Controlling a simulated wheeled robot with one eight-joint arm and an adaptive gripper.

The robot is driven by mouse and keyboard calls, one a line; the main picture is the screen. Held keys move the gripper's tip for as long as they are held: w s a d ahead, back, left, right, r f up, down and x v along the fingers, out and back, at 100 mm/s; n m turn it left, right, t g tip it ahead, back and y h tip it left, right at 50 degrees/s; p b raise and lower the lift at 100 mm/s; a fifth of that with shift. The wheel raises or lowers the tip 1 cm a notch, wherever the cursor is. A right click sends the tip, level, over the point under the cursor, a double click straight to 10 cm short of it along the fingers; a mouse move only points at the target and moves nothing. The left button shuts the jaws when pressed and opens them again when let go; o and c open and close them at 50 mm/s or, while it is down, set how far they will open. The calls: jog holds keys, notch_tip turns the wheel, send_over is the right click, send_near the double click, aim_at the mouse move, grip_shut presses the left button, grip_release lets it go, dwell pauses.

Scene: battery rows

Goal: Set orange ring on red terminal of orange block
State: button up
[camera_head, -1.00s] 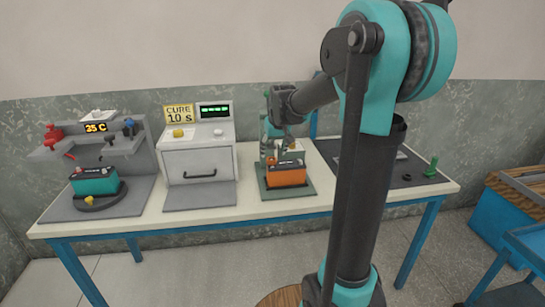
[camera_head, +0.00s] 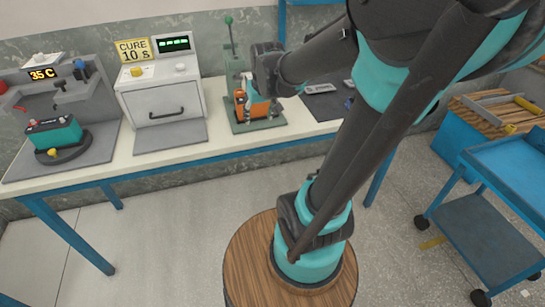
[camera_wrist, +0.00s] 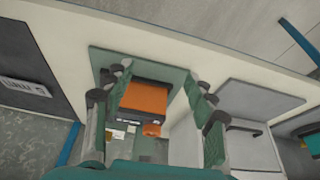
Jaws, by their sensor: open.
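The orange block (camera_head: 239,103) stands on a green plate (camera_head: 245,126) on the bench, partly hidden behind my gripper (camera_head: 258,112) in the head view. In the wrist view the orange block (camera_wrist: 146,99) appears between the fingers of my gripper (camera_wrist: 155,82), which are spread wide. The fingers hold nothing visible. A small orange piece (camera_wrist: 152,130) shows beside the block; I cannot tell whether it is the ring. The red terminal cannot be made out.
A grey cure oven (camera_head: 162,100) with a handle stands left of the block. Further left, a teal battery (camera_head: 53,134) sits on a grey station. A dark mat (camera_head: 325,105) lies to the right. A blue cart (camera_head: 505,170) stands on the floor at right.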

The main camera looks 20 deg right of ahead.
jog(key=s+d+f, duration=0.1)
jog(key=s+f, duration=0.9)
jog(key=s, duration=0.3)
jog(key=shift+d+m, duration=0.15)
jog(key=shift+m, duration=0.15)
